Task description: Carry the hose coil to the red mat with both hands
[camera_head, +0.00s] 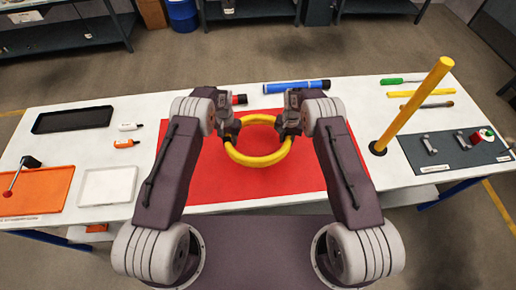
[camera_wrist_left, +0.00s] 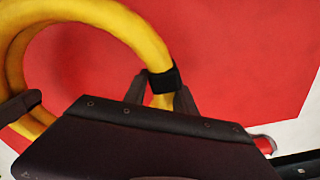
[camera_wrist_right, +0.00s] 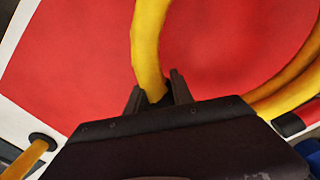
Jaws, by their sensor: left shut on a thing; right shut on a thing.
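The yellow hose coil (camera_head: 258,160) is over the red mat (camera_head: 200,170) in the head view. My left gripper (camera_head: 231,138) is shut on the coil's left side; in the left wrist view its fingers (camera_wrist_left: 162,92) close on the coil beside a black band (camera_wrist_left: 164,78). My right gripper (camera_head: 290,132) is shut on the coil's right side; in the right wrist view the coil (camera_wrist_right: 147,50) runs between its fingers (camera_wrist_right: 157,92). The red mat fills much of both wrist views beneath the coil. I cannot tell whether the coil touches the mat.
A blue tube (camera_head: 296,87) lies behind the mat. A tall yellow post (camera_head: 412,105) stands right of it, near a grey board (camera_head: 455,150) with brackets. Left are a black tray (camera_head: 72,120), an orange mat (camera_head: 38,190) and a white tray (camera_head: 107,186).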

